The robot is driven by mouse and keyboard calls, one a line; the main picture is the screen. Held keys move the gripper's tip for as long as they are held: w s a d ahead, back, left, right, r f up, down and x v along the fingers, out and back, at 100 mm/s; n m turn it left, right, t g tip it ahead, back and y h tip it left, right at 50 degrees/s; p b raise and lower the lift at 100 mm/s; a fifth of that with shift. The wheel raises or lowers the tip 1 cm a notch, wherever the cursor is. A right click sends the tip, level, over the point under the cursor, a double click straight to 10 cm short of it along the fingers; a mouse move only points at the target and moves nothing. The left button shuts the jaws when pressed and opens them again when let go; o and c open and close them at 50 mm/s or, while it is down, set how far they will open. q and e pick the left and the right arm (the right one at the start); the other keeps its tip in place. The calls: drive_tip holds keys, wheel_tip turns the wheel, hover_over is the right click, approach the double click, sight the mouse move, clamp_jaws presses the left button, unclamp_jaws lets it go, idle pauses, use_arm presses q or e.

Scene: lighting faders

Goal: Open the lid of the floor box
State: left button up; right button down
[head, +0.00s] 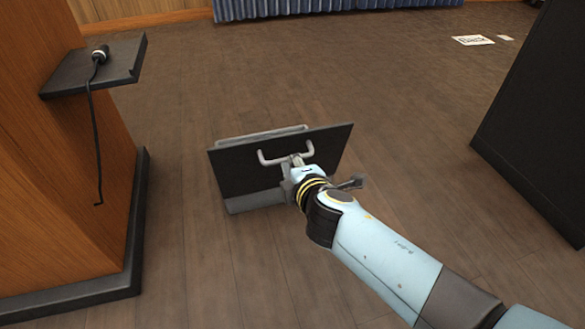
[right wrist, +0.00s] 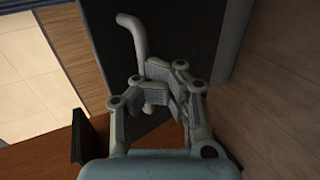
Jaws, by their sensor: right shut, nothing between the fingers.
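The floor box lid (head: 240,172) is a dark flat panel. It looks raised and tilted up from the floor, with the light grey box rim (head: 255,201) showing below it and another grey edge behind its top. A pale grey U-shaped handle (head: 268,160) stands out from the lid. My right gripper (head: 298,160) is at the handle's right part, with its fingers shut and empty. In the right wrist view the shut fingers (right wrist: 160,88) are close beside the handle bar (right wrist: 137,38), partly covering it; I cannot tell whether they touch. My left gripper is not in view.
A wooden lectern (head: 60,190) with a dark shelf (head: 115,68) and a microphone (head: 99,54) stands at the left. A large dark block (head: 535,120) stands at the right. Bare wooden floor (head: 400,100) lies between them. A blue curtain (head: 290,8) hangs at the back.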

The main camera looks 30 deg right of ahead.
drive_tip(key=c, duration=2)
unclamp_jaws()
drive_tip(key=o, duration=0.6)
wheel_tip(320, 180, up, 10)
drive_tip(key=shift+r, duration=0.1)
